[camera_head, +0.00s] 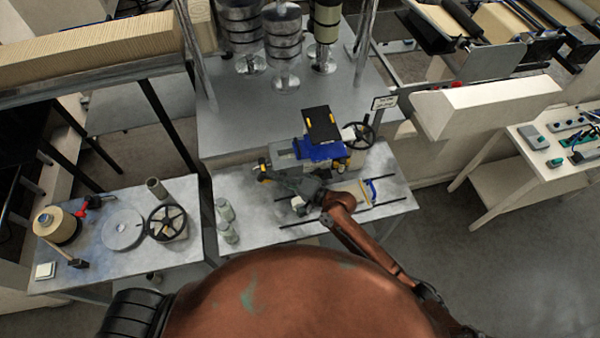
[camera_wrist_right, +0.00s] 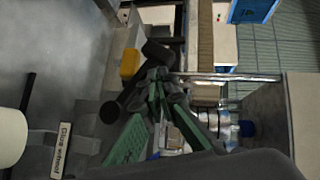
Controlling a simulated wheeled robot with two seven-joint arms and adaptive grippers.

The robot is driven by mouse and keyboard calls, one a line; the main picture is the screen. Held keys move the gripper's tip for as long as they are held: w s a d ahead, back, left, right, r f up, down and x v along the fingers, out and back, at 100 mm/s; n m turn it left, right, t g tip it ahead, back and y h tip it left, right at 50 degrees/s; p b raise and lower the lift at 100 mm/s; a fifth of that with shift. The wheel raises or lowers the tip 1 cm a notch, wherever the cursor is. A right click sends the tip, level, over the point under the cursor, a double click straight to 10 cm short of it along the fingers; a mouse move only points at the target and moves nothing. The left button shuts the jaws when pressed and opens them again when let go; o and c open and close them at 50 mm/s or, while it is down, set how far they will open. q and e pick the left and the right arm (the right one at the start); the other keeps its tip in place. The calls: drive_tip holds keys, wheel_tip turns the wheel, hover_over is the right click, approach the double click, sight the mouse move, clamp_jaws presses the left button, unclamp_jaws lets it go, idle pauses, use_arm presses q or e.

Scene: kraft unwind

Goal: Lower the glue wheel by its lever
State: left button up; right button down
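The glue unit (camera_head: 322,150), with a blue body and a black plate on top, stands on the grey table in the head view. A dark lever (camera_wrist_right: 116,106) with a rounded end lies at my right gripper's fingertips in the right wrist view. My right gripper (camera_head: 276,181) is at the unit's left front; its green fingers (camera_wrist_right: 163,82) come together around the lever, partly hiding it. A "Glue wheel" label (camera_wrist_right: 63,150) is at lower left in the wrist view. The glue wheel itself cannot be made out. My left gripper is not in view.
The left table holds a grey disc (camera_head: 122,230), a spoked handwheel (camera_head: 167,222) and a tape roll (camera_head: 55,224). Another handwheel (camera_head: 358,135) is right of the unit. A yellow block (camera_wrist_right: 130,63) is close to the fingertips.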

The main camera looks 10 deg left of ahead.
drive_tip(key=shift+s+a+r, duration=0.1)
drive_tip(key=shift+a+r, duration=0.1)
idle(0.4)
drive_tip(key=s+d+r+p, duration=0.1)
drive_tip(key=s+d+r, duration=0.3)
drive_tip(key=d+r, duration=0.4)
drive_tip(key=shift+s+r, duration=0.15)
drive_tip(key=shift+r, duration=0.45)
drive_tip(key=shift+d, duration=0.15)
